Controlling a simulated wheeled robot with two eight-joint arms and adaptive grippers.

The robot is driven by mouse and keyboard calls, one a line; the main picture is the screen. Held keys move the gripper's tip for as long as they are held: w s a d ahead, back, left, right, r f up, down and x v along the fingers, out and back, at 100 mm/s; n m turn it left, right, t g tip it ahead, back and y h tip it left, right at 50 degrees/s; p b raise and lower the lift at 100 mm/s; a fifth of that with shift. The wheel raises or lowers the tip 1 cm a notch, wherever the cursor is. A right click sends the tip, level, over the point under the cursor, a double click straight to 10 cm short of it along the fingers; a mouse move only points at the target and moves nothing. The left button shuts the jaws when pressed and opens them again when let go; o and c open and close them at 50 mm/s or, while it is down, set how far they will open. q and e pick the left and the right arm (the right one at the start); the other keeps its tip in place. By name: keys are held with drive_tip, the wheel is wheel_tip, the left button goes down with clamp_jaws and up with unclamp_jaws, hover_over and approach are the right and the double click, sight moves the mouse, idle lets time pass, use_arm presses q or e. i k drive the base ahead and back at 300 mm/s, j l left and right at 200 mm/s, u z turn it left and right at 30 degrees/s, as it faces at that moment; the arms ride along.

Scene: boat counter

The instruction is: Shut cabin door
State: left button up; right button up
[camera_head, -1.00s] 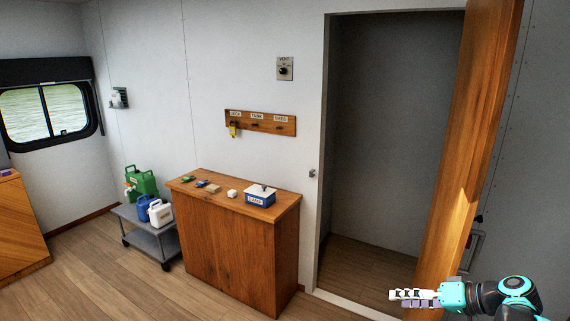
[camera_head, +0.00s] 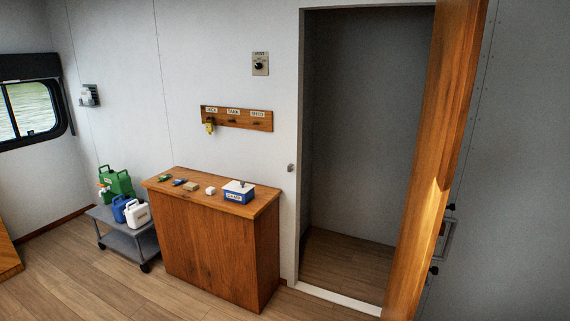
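The wooden cabin door (camera_head: 432,165) stands open at the right side of its doorway, seen nearly edge-on. Dark fittings (camera_head: 447,240) show on its right side, low down. The doorway (camera_head: 365,140) is open onto a bare grey space with a wooden floor. A small metal catch (camera_head: 291,168) sits on the left side of the frame. Neither of my grippers is in view.
A wooden counter (camera_head: 210,250) left of the doorway carries a blue-and-white box (camera_head: 238,192) and small items. A grey cart (camera_head: 137,247) with jugs stands further left. A key rack (camera_head: 236,118) hangs above the counter.

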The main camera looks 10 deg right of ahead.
sight(458, 33)
drive_tip(key=i+l+z, duration=0.1)
drive_tip(key=l+z, duration=0.25)
drive_tip(key=i+l+z, duration=0.15)
drive_tip(key=l+z, duration=0.2)
drive_tip(key=i+l+z, duration=0.2)
drive_tip(key=l+z, duration=0.15)
drive_tip(key=l, duration=0.15)
